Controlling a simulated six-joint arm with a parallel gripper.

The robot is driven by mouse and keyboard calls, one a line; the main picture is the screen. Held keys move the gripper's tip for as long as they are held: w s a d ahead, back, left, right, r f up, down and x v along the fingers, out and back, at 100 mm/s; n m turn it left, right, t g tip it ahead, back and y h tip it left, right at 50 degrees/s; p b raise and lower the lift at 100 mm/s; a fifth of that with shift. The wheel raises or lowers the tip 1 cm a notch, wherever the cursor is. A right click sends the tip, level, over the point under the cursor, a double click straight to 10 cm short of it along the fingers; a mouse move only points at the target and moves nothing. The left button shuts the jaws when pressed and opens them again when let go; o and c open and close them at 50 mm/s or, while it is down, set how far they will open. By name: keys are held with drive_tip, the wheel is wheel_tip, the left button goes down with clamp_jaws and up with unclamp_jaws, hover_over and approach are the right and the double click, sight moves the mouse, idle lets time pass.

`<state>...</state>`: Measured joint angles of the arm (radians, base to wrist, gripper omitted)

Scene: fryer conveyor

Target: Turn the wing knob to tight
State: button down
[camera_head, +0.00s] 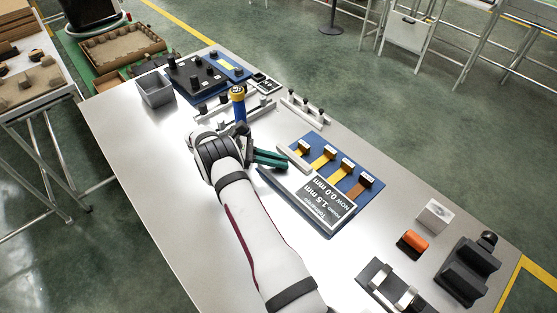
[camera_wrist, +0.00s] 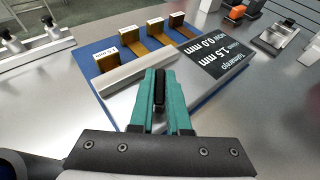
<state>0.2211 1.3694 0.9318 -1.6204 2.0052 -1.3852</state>
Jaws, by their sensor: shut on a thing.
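My gripper (camera_head: 284,161) has green fingers and sits at the near left edge of a blue board (camera_head: 313,227). In the wrist view my gripper (camera_wrist: 160,88) is shut on a narrow black upright piece (camera_wrist: 160,91), which looks like the wing of the knob. The fingers hide most of the knob, and I cannot read any tight mark. A pale metal bar (camera_wrist: 150,74) lies just beyond the fingertips. The board's black sign (camera_head: 327,203) reads 1.5 mm and NOW 0.0 mm.
Several yellow to brown tabbed strips (camera_head: 323,158) stand on the board. A blue post with a yellow top (camera_head: 239,106) rises behind my wrist. A grey bin (camera_head: 155,88) is at the far left. An orange-topped block (camera_head: 413,242) and a dark stepped holder (camera_head: 467,271) are at right.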

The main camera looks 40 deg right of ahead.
drive_tip(key=shift+m+g, duration=0.3)
idle(0.4)
drive_tip(key=c, duration=0.9)
unclamp_jaws()
drive_tip(key=shift+y, duration=0.3)
drive_tip(key=shift+r, duration=0.1)
drive_tip(key=r, duration=0.4)
drive_tip(key=shift+s+d+r, duration=0.15)
drive_tip(key=shift+s+r, duration=0.05)
drive_tip(key=shift+r, duration=0.05)
drive_tip(key=s+d+r, duration=0.1)
drive_tip(key=s+r, duration=0.1)
drive_tip(key=s, duration=0.1)
drive_tip(key=s+d+r, duration=0.2)
drive_tip(key=s, duration=0.2)
drive_tip(key=s+d+r, duration=0.1)
drive_tip(key=s+r, duration=0.1)
drive_tip(key=s, duration=0.1)
drive_tip(key=shift+s+d+r, duration=0.2)
